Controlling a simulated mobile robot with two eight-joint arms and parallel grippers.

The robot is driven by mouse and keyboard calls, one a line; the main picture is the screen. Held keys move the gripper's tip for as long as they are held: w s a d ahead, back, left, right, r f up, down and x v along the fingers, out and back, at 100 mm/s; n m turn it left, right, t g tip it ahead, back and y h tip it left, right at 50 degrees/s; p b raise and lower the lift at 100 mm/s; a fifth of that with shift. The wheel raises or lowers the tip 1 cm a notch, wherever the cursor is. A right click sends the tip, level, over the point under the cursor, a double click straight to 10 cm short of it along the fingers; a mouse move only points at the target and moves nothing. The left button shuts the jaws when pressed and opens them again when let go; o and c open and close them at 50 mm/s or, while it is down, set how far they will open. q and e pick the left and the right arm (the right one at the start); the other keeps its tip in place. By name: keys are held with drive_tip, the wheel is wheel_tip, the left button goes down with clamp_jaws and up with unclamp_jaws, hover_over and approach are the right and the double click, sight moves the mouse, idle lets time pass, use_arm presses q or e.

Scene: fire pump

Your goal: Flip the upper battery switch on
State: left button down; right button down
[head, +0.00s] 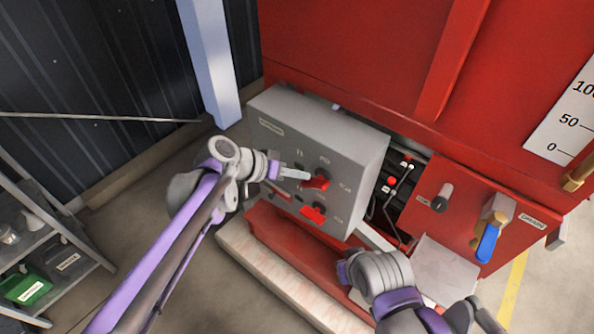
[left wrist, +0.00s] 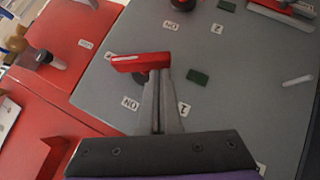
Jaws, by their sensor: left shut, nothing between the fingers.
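A grey control box (head: 345,160) carries two red rotary switches on its front, one above the other. The upper switch (head: 317,181) has its red handle beside my left fingertips; the lower switch (head: 313,214) sits just below. My left gripper (head: 303,175) is shut and empty, its tips at the upper switch. In the left wrist view the shut fingers (left wrist: 158,85) reach a red handle (left wrist: 140,62), overlapping its edge; whether they press on it I cannot tell. My right arm shows at the bottom, but its gripper cannot be made out.
Beside the box are battery cables with red knobs (head: 392,181). A red panel with a black-and-grey knob (head: 443,196) and a blue-handled valve (head: 488,242) stands to the right. A shelf (head: 75,268) with a green box (head: 25,288) is at lower left.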

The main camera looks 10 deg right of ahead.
sight(302, 183)
use_arm(q)
drive_tip(key=shift+w+a+f+n+g+h+b, duration=0.15)
drive_tip(key=shift+f+n+g+h+b, duration=0.2)
drive_tip(key=shift+h+b, duration=0.2)
idle(0.4)
wheel_tip(302, 183, down, 3)
drive_tip(key=n+g+h+b, duration=0.3)
drive_tip(key=h+b, duration=0.1)
drive_tip(key=b, duration=0.2)
drive_tip(key=shift+a+r, duration=0.1)
drive_tip(key=shift+r, duration=0.05)
drive_tip(key=shift+f+n+g+h+b, duration=0.35)
drive_tip(key=shift+n+h+b, duration=0.6)
drive_tip(key=shift+n+b, duration=0.15)
drive_tip(key=shift+r, duration=0.15)
